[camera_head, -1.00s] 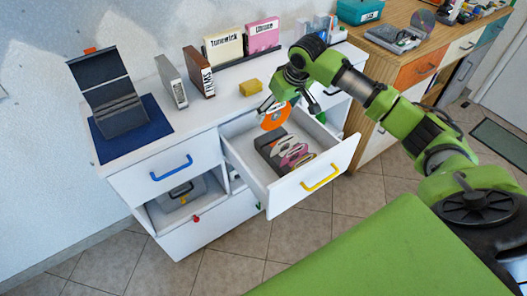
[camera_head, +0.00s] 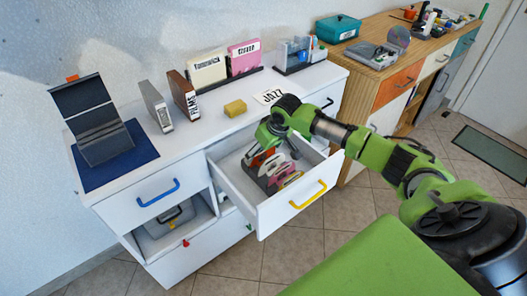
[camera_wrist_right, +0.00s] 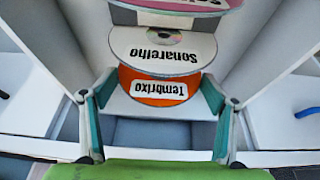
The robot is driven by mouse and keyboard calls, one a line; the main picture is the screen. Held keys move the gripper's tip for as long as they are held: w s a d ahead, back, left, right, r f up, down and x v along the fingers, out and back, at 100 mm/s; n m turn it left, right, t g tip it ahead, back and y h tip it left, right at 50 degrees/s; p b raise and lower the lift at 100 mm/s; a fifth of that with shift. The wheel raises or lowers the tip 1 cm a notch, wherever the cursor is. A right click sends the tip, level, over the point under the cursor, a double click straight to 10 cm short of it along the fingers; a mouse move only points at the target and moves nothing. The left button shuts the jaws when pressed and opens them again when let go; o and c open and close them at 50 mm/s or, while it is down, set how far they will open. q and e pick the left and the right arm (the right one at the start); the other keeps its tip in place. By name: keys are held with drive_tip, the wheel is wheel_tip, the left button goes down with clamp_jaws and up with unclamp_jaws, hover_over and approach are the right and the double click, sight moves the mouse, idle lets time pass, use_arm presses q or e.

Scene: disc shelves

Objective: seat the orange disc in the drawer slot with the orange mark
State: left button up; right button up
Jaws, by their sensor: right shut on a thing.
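The open white drawer (camera_head: 250,203) with a yellow handle holds a dark slotted rack (camera_head: 259,181) with several discs upright in it. My right gripper (camera_head: 266,153) is lowered into the drawer over the rack's back end, shut on the orange disc (camera_head: 258,161). In the right wrist view the orange disc (camera_wrist_right: 140,94), with a label reading "Tembrixo", is between the two teal fingers (camera_wrist_right: 155,100). It stands just beside a white disc (camera_wrist_right: 160,58) labelled "Sonaretho". Its lower edge and any orange slot mark are hidden, so I cannot tell whether it is in a slot. My left gripper is out of view.
Pink discs (camera_head: 285,172) stand in the rack nearer the drawer front. The drawer walls are close on both sides. On the cabinet top are a dark case with an orange tab (camera_head: 92,108), a yellow block (camera_head: 235,108) and a JAZZ card (camera_head: 272,96).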

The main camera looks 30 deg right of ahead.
drive_tip(key=o, duration=1.1)
drive_tip(key=shift+f, duration=0.15)
drive_tip(key=shift+c, duration=0.2)
drive_tip(key=v, duration=1.2)
drive_tip(key=shift+r, duration=0.25)
